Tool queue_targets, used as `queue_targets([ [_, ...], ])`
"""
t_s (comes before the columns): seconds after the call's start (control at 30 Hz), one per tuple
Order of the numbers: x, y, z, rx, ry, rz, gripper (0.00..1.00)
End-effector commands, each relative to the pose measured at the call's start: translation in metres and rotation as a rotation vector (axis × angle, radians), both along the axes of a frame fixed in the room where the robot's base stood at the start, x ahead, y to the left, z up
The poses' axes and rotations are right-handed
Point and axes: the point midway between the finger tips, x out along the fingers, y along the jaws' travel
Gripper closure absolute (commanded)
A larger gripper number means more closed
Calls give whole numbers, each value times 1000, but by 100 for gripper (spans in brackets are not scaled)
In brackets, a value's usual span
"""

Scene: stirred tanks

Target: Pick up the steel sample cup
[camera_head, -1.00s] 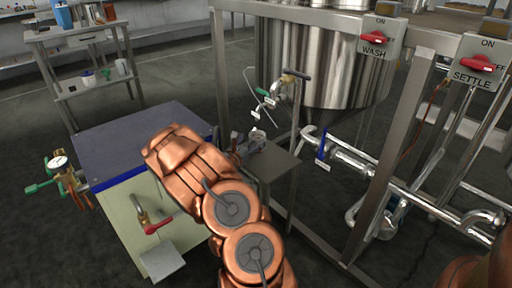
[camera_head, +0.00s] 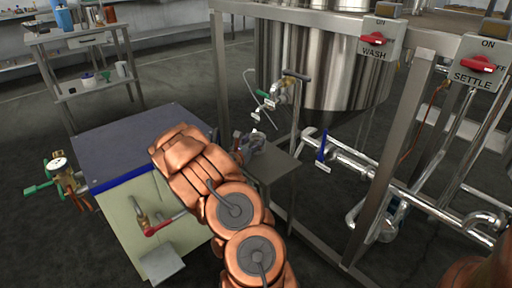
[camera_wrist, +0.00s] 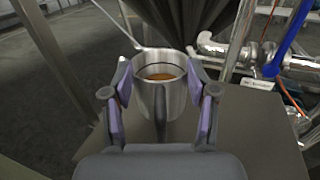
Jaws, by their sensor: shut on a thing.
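The steel sample cup (camera_wrist: 151,103) is in the middle of the wrist view, upright, with its handle toward me and brown liquid inside. My gripper (camera_wrist: 160,105) is shut on the cup, with one purple-padded finger on each side of it. The cup is over or on the small grey shelf; I cannot tell whether its base touches. In the head view my gripper (camera_head: 250,143) is small and partly hidden behind my copper-coloured arm, close above the shelf (camera_head: 272,167). The cup is hard to make out there.
The steel tank (camera_head: 320,65) with a sampling valve (camera_head: 284,88) stands above and behind the shelf. A frame post (camera_head: 390,135) and pipes (camera_head: 410,200) are to the right. A cabinet with a dark top (camera_head: 120,145) is at left. A side table (camera_head: 80,38) stands far left.

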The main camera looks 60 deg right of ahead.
Motion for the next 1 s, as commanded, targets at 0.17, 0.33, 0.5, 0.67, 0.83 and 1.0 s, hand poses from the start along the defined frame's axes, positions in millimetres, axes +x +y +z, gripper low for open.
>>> queue_targets([
  [0.17, 0, 0, 0, 0, 0, 0, 83],
  [0.33, 0, 0, 0, 0, 0, 0, 83],
  [0.5, 0, 0, 10, -1, 0, 1, 83],
  [0.67, 0, -1, 28, 0, 0, -1, 83],
  [0.83, -6, 8, 38, 0, 4, 1, 83],
  [1.0, -21, 24, 41, -3, 4, 1, 83],
])
